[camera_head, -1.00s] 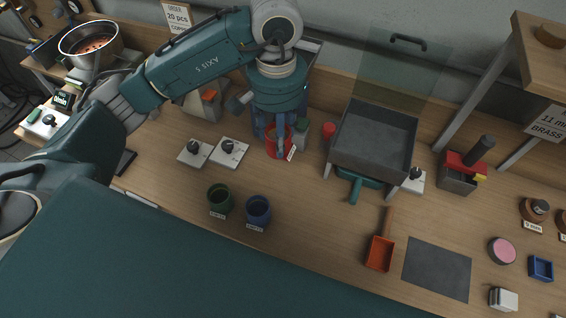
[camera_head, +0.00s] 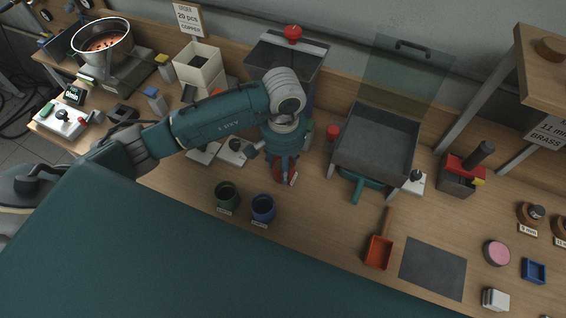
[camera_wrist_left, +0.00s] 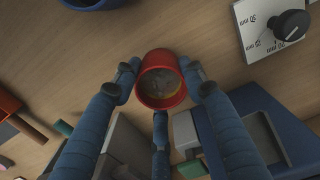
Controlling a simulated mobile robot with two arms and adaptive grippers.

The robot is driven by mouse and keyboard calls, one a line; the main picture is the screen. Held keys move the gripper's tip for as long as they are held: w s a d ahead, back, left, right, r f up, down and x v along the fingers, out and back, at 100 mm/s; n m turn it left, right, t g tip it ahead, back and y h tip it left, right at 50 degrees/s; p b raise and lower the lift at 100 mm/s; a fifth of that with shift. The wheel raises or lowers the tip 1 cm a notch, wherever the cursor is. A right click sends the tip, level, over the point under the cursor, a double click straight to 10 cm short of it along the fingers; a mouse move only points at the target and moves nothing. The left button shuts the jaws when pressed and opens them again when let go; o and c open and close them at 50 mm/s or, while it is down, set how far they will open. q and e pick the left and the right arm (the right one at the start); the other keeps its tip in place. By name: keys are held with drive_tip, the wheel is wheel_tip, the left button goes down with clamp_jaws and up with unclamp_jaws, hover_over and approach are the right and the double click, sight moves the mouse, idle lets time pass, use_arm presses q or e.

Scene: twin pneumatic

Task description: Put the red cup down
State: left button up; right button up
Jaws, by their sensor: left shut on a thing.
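My left gripper (camera_head: 283,170) has its fingers shut around the red cup (camera_head: 292,179), and my arm covers most of the cup from above. In the left wrist view the red cup (camera_wrist_left: 151,58) shows its rim and its open mouth, with greyish and yellowish contents inside. Blue fingers press on it from both sides, and a third finger sits below it in the picture. I cannot tell whether its base touches the wooden bench (camera_head: 325,225). My right gripper is out of view.
A green cup (camera_head: 227,197) and a blue cup (camera_head: 263,209) stand to the left and front of the gripper. Dial boxes (camera_head: 234,152) lie behind them. A grey tray on legs (camera_head: 376,142) stands to the right. Bare bench lies between the blue cup and the orange scoop (camera_head: 379,252).

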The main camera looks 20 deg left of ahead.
use_arm(q)
drive_tip(key=shift+f, duration=0.15)
drive_tip(key=o, duration=1.4)
drive_tip(key=shift+c, duration=0.2)
